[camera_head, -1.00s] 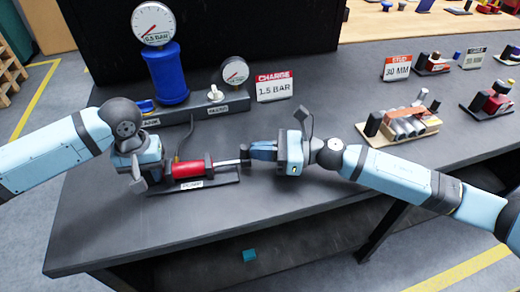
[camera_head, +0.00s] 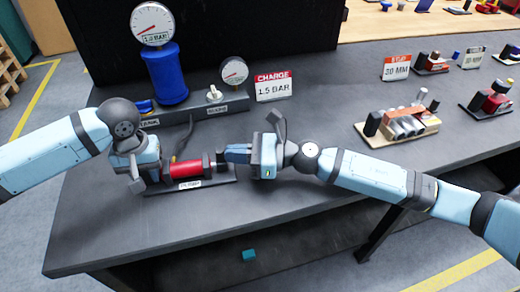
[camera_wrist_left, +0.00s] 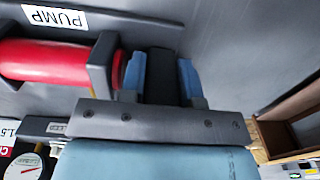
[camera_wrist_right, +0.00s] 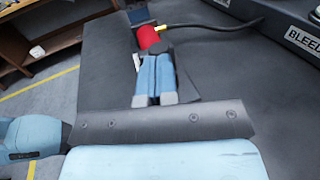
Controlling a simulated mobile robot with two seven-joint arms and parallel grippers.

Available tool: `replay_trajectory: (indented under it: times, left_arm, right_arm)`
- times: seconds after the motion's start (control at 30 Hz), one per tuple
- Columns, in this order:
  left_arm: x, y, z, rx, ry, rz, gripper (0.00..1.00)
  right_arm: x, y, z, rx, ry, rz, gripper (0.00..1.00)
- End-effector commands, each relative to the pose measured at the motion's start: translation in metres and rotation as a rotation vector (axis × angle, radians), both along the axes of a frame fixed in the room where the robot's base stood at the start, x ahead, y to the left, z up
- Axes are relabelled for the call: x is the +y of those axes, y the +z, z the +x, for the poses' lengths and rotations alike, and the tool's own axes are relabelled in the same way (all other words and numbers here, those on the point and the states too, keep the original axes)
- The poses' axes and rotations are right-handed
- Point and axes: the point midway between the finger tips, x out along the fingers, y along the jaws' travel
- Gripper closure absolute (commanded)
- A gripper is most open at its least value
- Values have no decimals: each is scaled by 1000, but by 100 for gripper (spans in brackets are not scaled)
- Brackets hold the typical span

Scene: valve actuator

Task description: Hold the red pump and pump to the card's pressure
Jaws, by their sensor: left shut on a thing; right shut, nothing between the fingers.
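The red pump (camera_head: 187,171) lies on its dark base on the bench; it also shows in the left wrist view (camera_wrist_left: 45,62) and the right wrist view (camera_wrist_right: 148,38). My left gripper (camera_head: 150,176) is shut on the dark block at the pump's left end, clearest in the left wrist view (camera_wrist_left: 160,75). My right gripper (camera_head: 229,155) is shut and empty at the pump's right end, where the rod is almost all in. The white gauge (camera_head: 152,22) on the blue tank (camera_head: 166,74) appears to read 1.0 BAR. The charge card (camera_head: 272,86) says 1.5 BAR.
A smaller gauge (camera_head: 234,71) and a white-handled valve (camera_head: 213,94) stand on the grey manifold behind the pump. The bench front is clear. A hose runs behind the pump.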

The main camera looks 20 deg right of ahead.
Motion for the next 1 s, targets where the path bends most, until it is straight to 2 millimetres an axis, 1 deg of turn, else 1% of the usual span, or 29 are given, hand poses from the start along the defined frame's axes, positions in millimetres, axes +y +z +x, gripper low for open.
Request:
replay_trajectory:
  times: [0.03,0.17,0.27,0.5,0.7,0.8,0.9,1.0]
  left_arm:
    - [-7,-3,-5,6,-14,-9,100]
    - [-8,-3,-5,6,-15,-11,100]
    - [-7,-3,-5,6,-14,-10,100]
    - [-5,-3,-4,6,-10,-8,100]
    - [-4,-3,-3,5,-8,-6,100]
    - [-4,-3,-3,4,-7,-5,100]
    - [-3,-3,-3,4,-6,-5,100]
    - [-3,-3,-2,3,-6,-4,100]
  right_arm:
    - [6,0,-5,1,14,6,100]
    - [-2,0,-8,3,13,7,100]
    - [-17,-1,-12,4,9,5,100]
    - [-72,-1,-29,4,1,1,100]
    - [-109,-1,-41,2,-1,1,100]
    - [-121,0,-45,0,0,1,100]
    - [-128,0,-48,0,-1,1,100]
    - [-132,0,-49,-1,1,1,100]
